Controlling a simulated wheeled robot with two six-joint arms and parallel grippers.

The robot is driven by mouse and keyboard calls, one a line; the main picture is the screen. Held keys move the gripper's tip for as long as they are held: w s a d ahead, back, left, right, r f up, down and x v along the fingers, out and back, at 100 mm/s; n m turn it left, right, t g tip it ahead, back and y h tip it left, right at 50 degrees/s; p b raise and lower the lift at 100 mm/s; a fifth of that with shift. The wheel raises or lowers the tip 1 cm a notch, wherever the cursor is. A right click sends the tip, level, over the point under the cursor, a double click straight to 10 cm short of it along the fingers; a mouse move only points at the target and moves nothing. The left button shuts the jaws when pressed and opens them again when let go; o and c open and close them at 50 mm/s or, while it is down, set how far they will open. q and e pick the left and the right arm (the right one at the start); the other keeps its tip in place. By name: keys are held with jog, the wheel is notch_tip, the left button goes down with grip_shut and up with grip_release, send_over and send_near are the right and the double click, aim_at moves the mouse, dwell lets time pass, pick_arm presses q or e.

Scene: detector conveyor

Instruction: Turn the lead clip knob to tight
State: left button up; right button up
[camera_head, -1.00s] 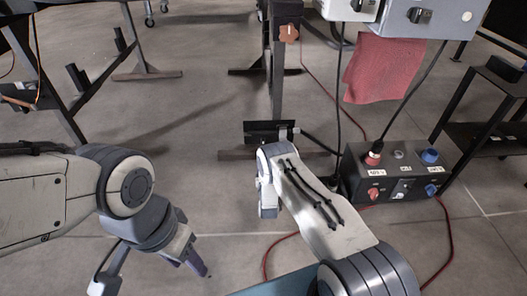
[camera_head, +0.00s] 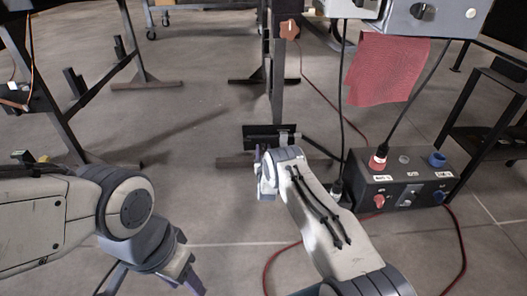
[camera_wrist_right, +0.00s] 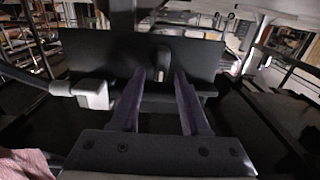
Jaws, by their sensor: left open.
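A black plate (camera_head: 258,130) stands low on a post in the middle of the head view; it also fills the back of the right wrist view (camera_wrist_right: 100,58). A small dark upright knob (camera_wrist_right: 162,62) shows at the plate's middle. A pale block with a cable (camera_wrist_right: 92,94) sits at its left. My right gripper (camera_wrist_right: 160,95) is open; its two purple fingers point at the plate, with the knob seen between their tips. I cannot tell whether they touch it. In the head view the right wrist hides the fingers partly. My left gripper (camera_head: 165,284) is open, empty, partly cut off below.
An orange knob (camera_head: 290,29) is on the post above. A black socket box (camera_head: 400,185) with red and blue sockets stands on the floor at right. A red cloth (camera_head: 386,68) hangs above it. Cables run beside my right arm. Floor between the arms is clear.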

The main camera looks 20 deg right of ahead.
grip_shut()
jog(key=shift+m, duration=0.4)
jog(key=m, duration=0.3)
jog(key=m+p, duration=0.1)
jog(key=m, duration=0.1)
jog(key=shift+s+d+f+m, duration=0.2)
jog(key=shift+d+m, duration=0.1)
jog(key=shift+d, duration=0.1)
jog(key=m, duration=0.5)
jog(key=shift+d+f+m, duration=0.25)
jog(key=shift+f+m, duration=0.05)
jog(key=m, duration=0.5)
jog(key=shift+s+d+f+m, duration=0.1)
jog(key=shift+f+m, duration=0.3)
